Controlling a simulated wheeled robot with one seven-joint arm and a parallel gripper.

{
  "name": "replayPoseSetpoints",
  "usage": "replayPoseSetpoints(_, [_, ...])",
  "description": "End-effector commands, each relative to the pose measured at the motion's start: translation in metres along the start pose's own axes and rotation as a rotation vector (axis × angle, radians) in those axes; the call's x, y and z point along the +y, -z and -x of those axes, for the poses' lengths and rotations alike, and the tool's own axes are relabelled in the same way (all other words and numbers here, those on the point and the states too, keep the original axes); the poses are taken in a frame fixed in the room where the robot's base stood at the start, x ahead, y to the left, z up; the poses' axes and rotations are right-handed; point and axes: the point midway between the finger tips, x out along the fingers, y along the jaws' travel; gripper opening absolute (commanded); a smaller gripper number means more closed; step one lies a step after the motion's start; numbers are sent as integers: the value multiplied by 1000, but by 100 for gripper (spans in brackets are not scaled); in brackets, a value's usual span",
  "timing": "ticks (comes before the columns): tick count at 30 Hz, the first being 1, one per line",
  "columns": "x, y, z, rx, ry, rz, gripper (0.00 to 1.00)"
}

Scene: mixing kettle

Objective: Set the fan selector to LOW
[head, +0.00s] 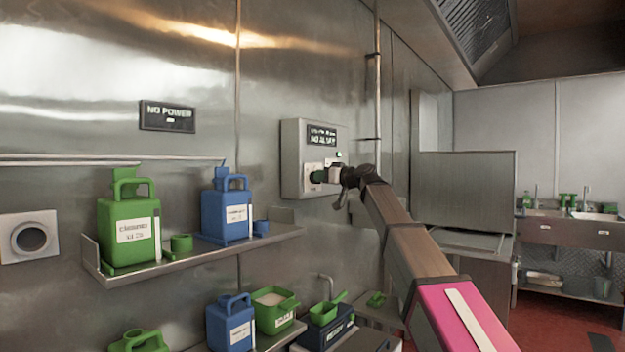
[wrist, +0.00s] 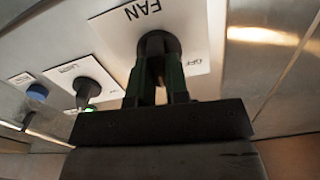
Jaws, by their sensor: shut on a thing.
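The grey control box (head: 292,160) is on the steel wall in the head view. In the wrist view its FAN plate (wrist: 112,32) carries a dark round fan selector (wrist: 158,42), with an OFF mark at the plate's right side. My gripper (wrist: 160,65) is shut on the fan selector, a finger on each side of it. The fingers hide much of the knob, and I cannot tell which mark it points to. In the head view my gripper (head: 322,176) reaches the box's front from the right.
Beside the FAN plate are another plate with a dark knob (wrist: 88,92), a lit green light and a blue button (wrist: 37,92). A shelf (head: 205,262) left of the box holds a green jug (head: 128,220) and a blue jug (head: 226,205). More containers stand below.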

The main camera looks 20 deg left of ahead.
Motion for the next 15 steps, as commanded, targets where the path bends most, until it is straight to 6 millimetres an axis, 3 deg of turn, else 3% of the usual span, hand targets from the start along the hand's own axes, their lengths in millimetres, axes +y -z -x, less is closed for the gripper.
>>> replayPoseSetpoints(2, [-1, 0, 0, 0, 0, 96, 0])
replayPoseSetpoints(3, [-1, 0, 0, 0, 0, 109, 21])
replayPoseSetpoints(5, [-1, 0, 0, 0, 0, 104, 41])
replayPoseSetpoints(6, [-1, 0, 0, 0, 0, 103, 45])
replayPoseSetpoints(15, [-1, 0, 2, 0, 0, 100, 45])
